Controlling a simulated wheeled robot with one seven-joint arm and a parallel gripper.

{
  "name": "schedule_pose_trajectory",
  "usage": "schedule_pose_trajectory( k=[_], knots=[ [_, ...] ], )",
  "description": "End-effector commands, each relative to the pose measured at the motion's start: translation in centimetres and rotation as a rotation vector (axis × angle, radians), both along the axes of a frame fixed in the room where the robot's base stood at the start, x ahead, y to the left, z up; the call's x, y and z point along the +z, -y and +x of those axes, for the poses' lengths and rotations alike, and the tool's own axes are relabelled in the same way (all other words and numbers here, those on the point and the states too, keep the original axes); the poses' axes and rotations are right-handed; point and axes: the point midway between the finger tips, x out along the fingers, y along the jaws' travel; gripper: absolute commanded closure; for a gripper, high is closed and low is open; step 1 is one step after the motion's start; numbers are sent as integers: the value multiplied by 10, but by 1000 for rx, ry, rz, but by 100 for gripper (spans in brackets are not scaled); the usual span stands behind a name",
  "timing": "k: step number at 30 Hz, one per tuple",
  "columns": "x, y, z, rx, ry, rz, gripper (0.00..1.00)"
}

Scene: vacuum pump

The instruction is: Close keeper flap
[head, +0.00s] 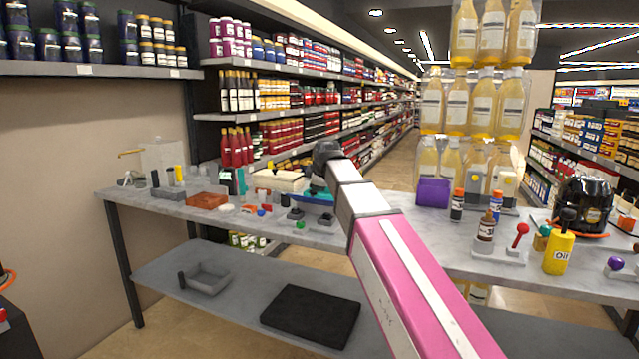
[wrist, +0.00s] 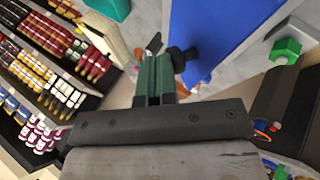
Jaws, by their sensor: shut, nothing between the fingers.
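My gripper (wrist: 156,68) shows in the wrist view with its green fingers shut and nothing between them. Its tips are beside a small black knob (wrist: 182,56) at the left edge of a blue panel (wrist: 222,30); I cannot tell whether they touch. A small dark and silver piece (wrist: 153,44) shows at the fingertips. I cannot tell for sure which part is the keeper flap. In the head view, my arm reaches over the bench and hides the fingers. A blue part (head: 318,196) shows just below the arm's end.
A green hex knob (wrist: 287,48) is right of the blue panel. In the head view, the grey bench (head: 150,203) carries a red-brown block (head: 208,201), a purple bin (head: 434,192), a brown bottle (head: 485,231) and a yellow oil can (head: 558,253). A black mat (head: 310,315) lies on the lower shelf.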

Motion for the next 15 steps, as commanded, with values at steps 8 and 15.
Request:
schedule_pose_trajectory(
  k=[8,15],
  knots=[
    [-15,-7,-24,3,237,-88,100],
    [-26,-11,-33,2,405,-148,100]
  ],
)
